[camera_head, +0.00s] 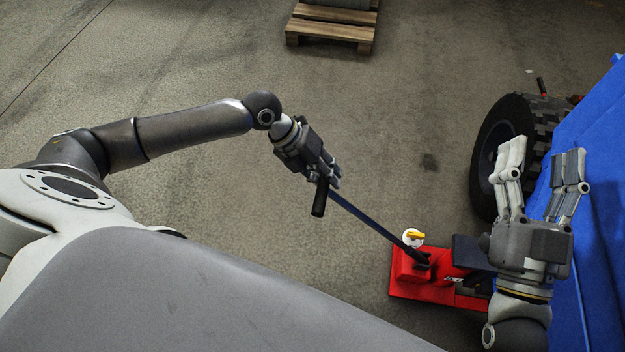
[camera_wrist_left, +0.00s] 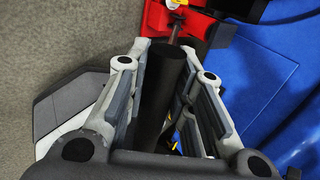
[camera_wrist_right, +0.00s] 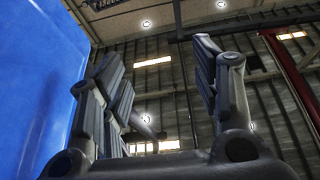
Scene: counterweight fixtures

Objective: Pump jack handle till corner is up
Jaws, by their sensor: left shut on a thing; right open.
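The red floor jack (camera_head: 425,290) sits on the concrete floor beside the blue body (camera_head: 600,190), with a yellow-and-white knob (camera_head: 413,237) on top. Its long dark handle (camera_head: 365,218) slants up to the left and ends in a black grip (camera_head: 320,197). My left gripper (camera_head: 328,176) is shut on the handle's grip. In the left wrist view the black grip (camera_wrist_left: 165,95) lies between the fingers, and part of the red jack (camera_wrist_left: 205,22) shows beyond. My right gripper (camera_head: 540,165) is open and empty, fingers pointing up, in front of the blue body. The jack's lifting point is hidden behind my right arm.
A wooden pallet (camera_head: 330,30) lies at the back. The floor between pallet and jack is clear. The right wrist view shows mostly the ceiling and the blue side (camera_wrist_right: 35,80).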

